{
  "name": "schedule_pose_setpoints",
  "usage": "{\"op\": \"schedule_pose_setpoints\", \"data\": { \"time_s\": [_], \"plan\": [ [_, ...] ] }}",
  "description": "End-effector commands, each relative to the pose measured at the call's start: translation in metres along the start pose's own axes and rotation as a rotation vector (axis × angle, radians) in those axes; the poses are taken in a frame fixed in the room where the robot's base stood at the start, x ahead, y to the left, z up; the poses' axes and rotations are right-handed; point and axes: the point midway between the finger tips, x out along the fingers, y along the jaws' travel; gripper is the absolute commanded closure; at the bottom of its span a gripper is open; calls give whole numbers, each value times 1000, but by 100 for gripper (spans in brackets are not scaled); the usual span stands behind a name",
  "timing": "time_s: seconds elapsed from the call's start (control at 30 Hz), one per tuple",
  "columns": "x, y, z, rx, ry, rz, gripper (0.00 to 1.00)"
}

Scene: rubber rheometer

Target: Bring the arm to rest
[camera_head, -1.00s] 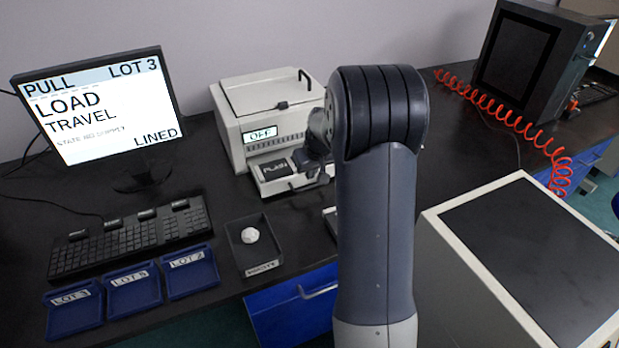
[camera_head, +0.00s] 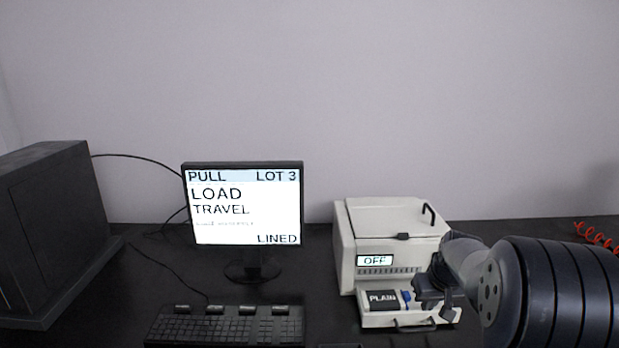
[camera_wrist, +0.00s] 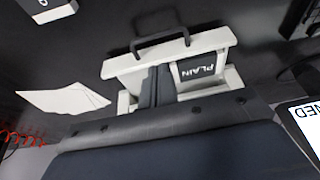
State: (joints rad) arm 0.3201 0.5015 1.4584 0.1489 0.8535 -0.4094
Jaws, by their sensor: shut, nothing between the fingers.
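My gripper (camera_head: 436,291) is in front of the white machine (camera_head: 392,238), over the right part of its pulled-out drawer (camera_head: 376,320). In the wrist view the dark fingers of my gripper (camera_wrist: 157,86) are side by side, shut and empty, seen against the drawer (camera_wrist: 120,66). I cannot tell whether they touch it. A black block marked PLAIN (camera_head: 383,299) sits in the drawer, left of my gripper. My thick dark arm fills the lower right of the head view and hides part of the machine's right side.
A monitor (camera_head: 243,205) reading PULL LOT 3 and a keyboard (camera_head: 225,325) stand left of the machine. A dark cabinet (camera_head: 55,225) is at far left. A red coiled hose (camera_head: 597,238) is at far right. A white sheet (camera_wrist: 65,98) shows in the wrist view.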

Motion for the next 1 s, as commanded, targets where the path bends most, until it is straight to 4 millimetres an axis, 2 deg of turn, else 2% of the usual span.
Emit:
{"op": "schedule_pose_setpoints", "data": {
  "time_s": [0.4, 0.6, 1.0],
  "plan": [
    [74, -1, 0, -1, -3, -2, 100],
    [98, 0, 0, 0, -1, -1, 100],
    [101, 0, -6, 0, 1, 0, 100]
  ]
}}
